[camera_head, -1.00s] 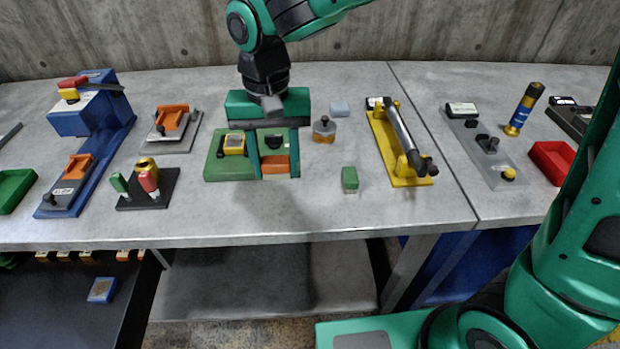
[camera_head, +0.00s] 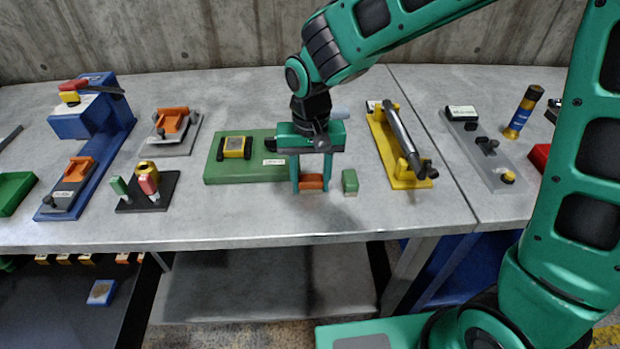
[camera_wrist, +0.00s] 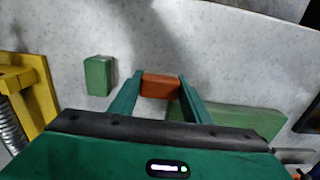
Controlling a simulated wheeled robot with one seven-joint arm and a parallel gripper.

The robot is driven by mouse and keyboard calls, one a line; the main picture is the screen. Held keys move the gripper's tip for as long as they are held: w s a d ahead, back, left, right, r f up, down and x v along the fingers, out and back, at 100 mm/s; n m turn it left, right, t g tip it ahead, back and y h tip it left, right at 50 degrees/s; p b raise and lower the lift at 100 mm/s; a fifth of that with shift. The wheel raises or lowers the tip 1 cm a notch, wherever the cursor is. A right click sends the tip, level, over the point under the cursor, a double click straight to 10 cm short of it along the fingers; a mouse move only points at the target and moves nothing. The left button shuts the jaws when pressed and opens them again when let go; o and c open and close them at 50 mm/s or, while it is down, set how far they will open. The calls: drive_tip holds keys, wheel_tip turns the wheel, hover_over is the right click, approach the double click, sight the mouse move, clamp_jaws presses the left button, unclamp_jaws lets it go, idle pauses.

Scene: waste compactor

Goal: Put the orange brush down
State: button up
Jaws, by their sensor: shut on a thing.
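The orange brush (camera_head: 311,181) is between the two fingers of my gripper (camera_head: 311,187), which is shut on it. In the wrist view the brush (camera_wrist: 160,86) shows as an orange block gripped at both ends by the green fingers (camera_wrist: 159,88). The brush is low over the bare grey table, between a green board and a small green block. I cannot tell whether its underside touches the table.
The green block (camera_head: 350,182) stands close to the right of my gripper. The green board (camera_head: 216,172) with a yellow-black piece (camera_head: 235,147) lies to the left. A yellow fixture with a grey cylinder (camera_head: 400,140) is farther right. The table front (camera_head: 290,222) is clear.

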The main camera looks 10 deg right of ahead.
sight(311, 179)
drive_tip(key=o, duration=1)
wheel_tip(311, 179, up, 12)
drive_tip(key=shift+r, duration=0.1)
drive_tip(key=shift+s, duration=0.1)
